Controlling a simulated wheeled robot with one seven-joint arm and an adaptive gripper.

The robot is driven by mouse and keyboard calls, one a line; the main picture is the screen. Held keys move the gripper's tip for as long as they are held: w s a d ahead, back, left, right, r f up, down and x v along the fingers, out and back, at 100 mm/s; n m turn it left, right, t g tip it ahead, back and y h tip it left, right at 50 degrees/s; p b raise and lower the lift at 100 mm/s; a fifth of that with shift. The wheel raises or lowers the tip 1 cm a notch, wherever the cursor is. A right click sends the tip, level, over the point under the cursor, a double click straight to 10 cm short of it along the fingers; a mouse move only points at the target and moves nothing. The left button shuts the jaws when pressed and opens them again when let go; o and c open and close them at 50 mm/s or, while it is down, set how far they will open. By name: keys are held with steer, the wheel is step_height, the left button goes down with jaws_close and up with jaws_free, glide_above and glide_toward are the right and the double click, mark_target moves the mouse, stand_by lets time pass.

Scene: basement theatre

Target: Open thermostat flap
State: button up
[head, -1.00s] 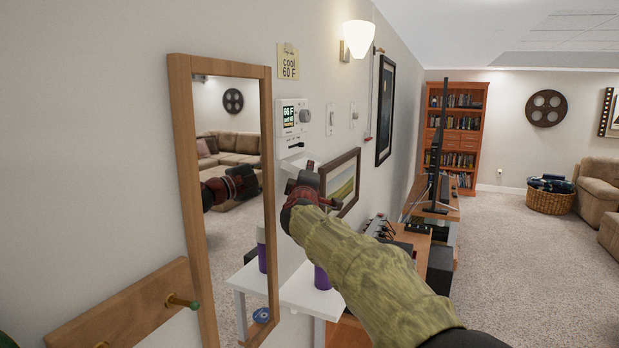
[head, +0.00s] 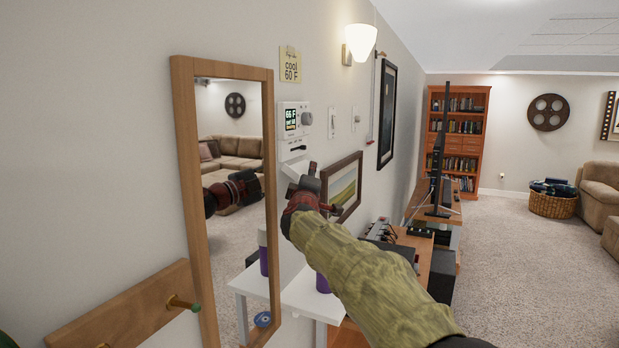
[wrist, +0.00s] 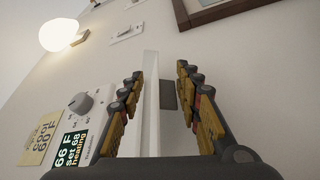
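The white thermostat (head: 294,119) is on the left wall, with a dark screen and a grey knob; its screen (wrist: 71,139) and knob (wrist: 84,103) also show in the wrist view. A white flap-like panel (head: 296,169) sticks out from the wall below it. In the wrist view this panel (wrist: 150,105) runs edge-on between my fingers, with a small grey block beside it. My gripper (head: 320,190) is just below and right of the thermostat, its fingers apart on either side of the panel. I cannot tell whether a finger touches it.
A wood-framed mirror (head: 182,130) is left of the thermostat. A framed picture (head: 357,160) hangs on the wall just behind my gripper. A white table (head: 300,296) with a purple cup (head: 322,284) stands below. Open carpet (head: 530,270) lies to the right.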

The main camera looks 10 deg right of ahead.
stand_by(0.3)
steer(key=v, duration=1.2)
steer(key=shift+c, duration=0.4)
steer(key=shift+w+m+p, duration=0.3)
steer(key=shift+w+p, duration=0.1)
steer(key=shift+p, duration=0.7)
steer(key=shift+c, duration=1.1)
steer(key=shift+w+d+r+m+t+h+p, duration=0.2)
steer(key=shift+w+m+p, duration=0.15)
steer(key=shift+w+p, duration=0.95)
steer(key=shift+w+d+r+m+t+h+p, duration=0.15)
steer(key=shift+w+m+p, duration=0.35)
steer(key=shift+w, duration=1.35)
steer(key=shift+w+d+r+m+t+h+p, duration=0.15)
steer(key=shift+w+d+m+p, duration=0.15)
steer(key=shift+w+p, duration=1.05)
steer(key=shift+w+f+b, duration=0.15)
steer(key=shift+w+b, duration=0.1)
steer(key=shift+b, duration=0.05)
steer(key=shift+c, duration=0.9)
steer(key=c, duration=0.4)
